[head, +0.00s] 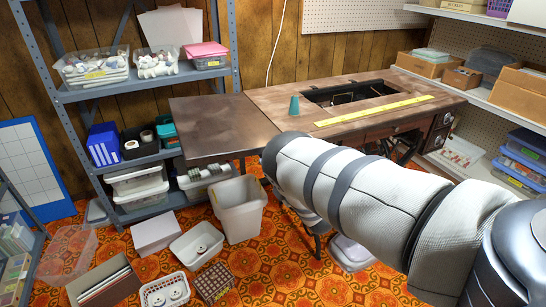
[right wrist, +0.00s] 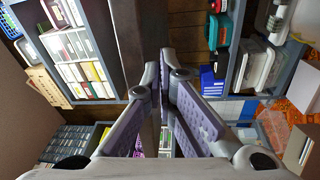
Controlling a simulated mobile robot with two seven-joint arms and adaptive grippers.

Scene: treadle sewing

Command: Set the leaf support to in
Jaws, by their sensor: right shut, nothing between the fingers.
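The sewing table (head: 350,125) has its brown leaf (head: 222,122) spread flat on the left side. The leaf support is not clearly visible in the head view; the leaf and my right arm cover the area beneath. My right arm reaches in from the right, below the leaf's near edge, and hides its own gripper there. In the right wrist view my right gripper (right wrist: 165,75) is shut and empty. A dark bar (right wrist: 138,35) runs down to its fingertips; I cannot tell whether this is the support or the leaf, or whether they touch. My left gripper is out of view.
A teal cone (head: 294,106) and a yellow ruler (head: 375,110) lie on the tabletop beside its opening. A grey shelf (head: 150,84) with bins stands left of the leaf. A beige waste bin (head: 239,210) and several boxes stand on the orange floor below.

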